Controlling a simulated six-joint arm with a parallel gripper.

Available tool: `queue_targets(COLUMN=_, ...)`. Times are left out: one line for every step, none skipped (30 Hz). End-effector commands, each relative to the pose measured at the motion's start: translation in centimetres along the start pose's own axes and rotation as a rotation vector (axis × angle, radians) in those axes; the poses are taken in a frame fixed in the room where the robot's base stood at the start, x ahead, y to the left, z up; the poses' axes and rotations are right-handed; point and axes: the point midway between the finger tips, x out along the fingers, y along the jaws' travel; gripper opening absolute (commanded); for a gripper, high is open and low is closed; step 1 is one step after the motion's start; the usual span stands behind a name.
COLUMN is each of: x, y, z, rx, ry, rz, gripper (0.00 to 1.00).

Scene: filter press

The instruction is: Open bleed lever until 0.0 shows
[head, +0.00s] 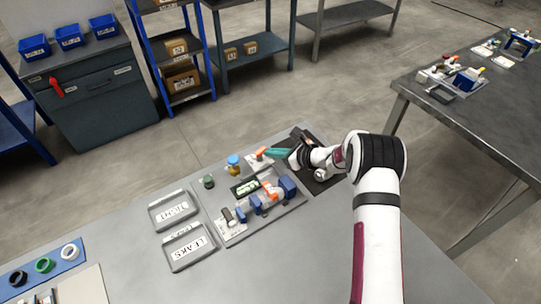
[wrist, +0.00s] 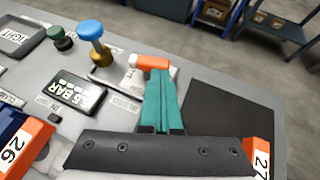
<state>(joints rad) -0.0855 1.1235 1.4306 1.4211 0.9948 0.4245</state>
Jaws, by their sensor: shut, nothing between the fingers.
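The lever with an orange handle (wrist: 152,62) stands on a light plate at the fixture's far side; it also shows in the head view (head: 261,152). I take it to be the bleed lever. My gripper (wrist: 159,76) has its teal fingers shut together and empty, with the tips at the orange handle; whether they touch it is unclear. In the head view my gripper (head: 272,151) reaches in from the right.
A blue-topped brass valve (wrist: 92,38) and a green knob (wrist: 60,37) stand left of the lever. Orange-and-blue blocks (head: 270,190) sit on the near side. A dark mat (wrist: 228,108) lies right. Two labelled trays (head: 172,227) are at left.

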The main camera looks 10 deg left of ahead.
Motion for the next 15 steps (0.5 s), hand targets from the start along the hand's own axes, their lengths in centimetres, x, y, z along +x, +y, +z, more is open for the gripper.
queue_targets(x=0.1, y=-0.3, z=0.0, rx=-0.021, ry=-0.002, rz=0.032, gripper=0.00)
queue_targets(x=0.1, y=-0.5, z=0.0, rx=-0.037, ry=-0.001, rz=0.057, gripper=0.00)
queue_targets(x=0.2, y=-0.6, z=0.1, rx=-0.055, ry=-0.001, rz=0.090, gripper=0.00)
queue_targets(x=0.2, y=-0.7, z=0.1, rx=-0.070, ry=-0.001, rz=0.114, gripper=0.00)
queue_targets(x=0.3, y=-0.8, z=0.1, rx=-0.083, ry=-0.001, rz=0.139, gripper=0.00)
queue_targets(x=0.4, y=-0.9, z=0.1, rx=-0.100, ry=-0.001, rz=0.171, gripper=0.00)
queue_targets(x=0.4, y=-0.9, z=0.2, rx=-0.097, ry=-0.001, rz=0.169, gripper=0.00)
queue_targets(x=0.5, y=-1.0, z=0.3, rx=-0.097, ry=-0.001, rz=0.169, gripper=0.00)
queue_targets(x=0.6, y=-1.1, z=0.3, rx=-0.096, ry=-0.001, rz=0.168, gripper=0.00)
queue_targets(x=0.7, y=-1.2, z=0.3, rx=-0.095, ry=-0.001, rz=0.168, gripper=0.00)
queue_targets(x=0.7, y=-1.3, z=0.4, rx=-0.096, ry=-0.001, rz=0.167, gripper=0.00)
queue_targets(x=0.8, y=-1.4, z=0.4, rx=-0.096, ry=0.000, rz=0.168, gripper=0.00)
queue_targets(x=0.9, y=-1.5, z=0.5, rx=-0.097, ry=0.000, rz=0.167, gripper=0.00)
queue_targets(x=1.0, y=-1.6, z=0.6, rx=-0.098, ry=0.000, rz=0.167, gripper=0.00)
queue_targets(x=1.1, y=-1.7, z=0.6, rx=-0.097, ry=0.000, rz=0.167, gripper=0.00)
